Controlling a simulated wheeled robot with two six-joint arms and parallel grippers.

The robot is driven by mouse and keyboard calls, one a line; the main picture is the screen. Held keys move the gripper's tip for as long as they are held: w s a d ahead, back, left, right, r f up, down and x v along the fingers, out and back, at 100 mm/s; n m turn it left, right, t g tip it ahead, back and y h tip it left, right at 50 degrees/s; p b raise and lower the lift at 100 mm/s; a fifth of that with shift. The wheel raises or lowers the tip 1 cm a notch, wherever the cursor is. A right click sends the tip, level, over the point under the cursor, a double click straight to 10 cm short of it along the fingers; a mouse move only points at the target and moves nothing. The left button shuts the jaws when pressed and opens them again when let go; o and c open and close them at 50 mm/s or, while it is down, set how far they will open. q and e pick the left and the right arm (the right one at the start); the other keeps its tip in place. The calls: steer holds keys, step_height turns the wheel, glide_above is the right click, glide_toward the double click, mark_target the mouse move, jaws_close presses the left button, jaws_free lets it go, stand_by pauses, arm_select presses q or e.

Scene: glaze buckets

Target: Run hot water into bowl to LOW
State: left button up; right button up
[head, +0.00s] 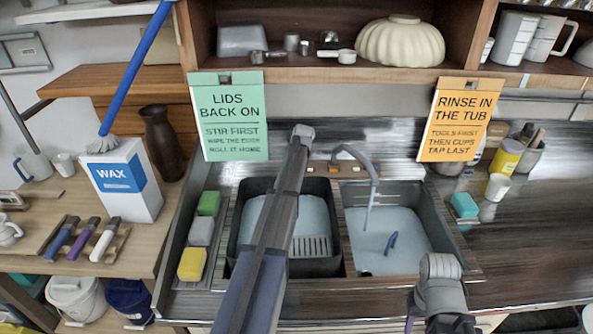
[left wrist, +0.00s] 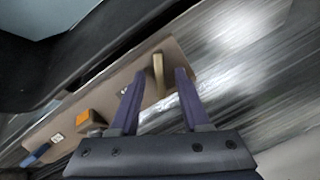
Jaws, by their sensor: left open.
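The sink has a left bowl with a dark tub (head: 247,262) and a right bowl (head: 428,232), both with pale bluish water. A grey tap (head: 372,163) arches over the right bowl, and a thin pale stream seems to fall from its spout. The tap's brown panel (left wrist: 125,100) carries a brass-coloured lever (left wrist: 158,75), an orange block (left wrist: 90,121) and a blue part (left wrist: 36,156). My left gripper (left wrist: 160,73) is open, with the lever appearing between its fingertips; contact is unclear. My right arm's wrist shows at the lower right in the head view, its fingers not clear. No LOW mark is readable.
A sponge rack (head: 188,282) stands left of the sink. A blue hooked piece (head: 391,243) shows in the right bowl. A WAX box (head: 125,180) and brushes are at left. A cream ribbed bowl (head: 400,42) sits on the shelf. The right counter's front is clear.

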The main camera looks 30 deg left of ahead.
arm_select(q)
steer(key=shift+r, duration=0.1)
steer(key=shift+c, duration=0.3)
jaws_close()
stand_by(0.4)
steer(key=m, duration=0.2)
steer(key=m+y+b, duration=0.1)
steer(key=m, duration=0.2)
steer(key=shift+d+m, duration=0.2)
steer(key=shift+m, duration=0.1)
steer(key=m, duration=0.3)
steer(key=m+y+b, duration=0.1)
steer(key=m, duration=0.2)
steer(key=shift+s+f+t, duration=0.15)
steer(key=shift+f+t, duration=0.05)
steer(key=shift+t, duration=0.2)
steer(key=shift+d+m, duration=0.1)
steer(key=shift+m, duration=0.2)
steer(key=shift+o, duration=0.3)
jaws_free()
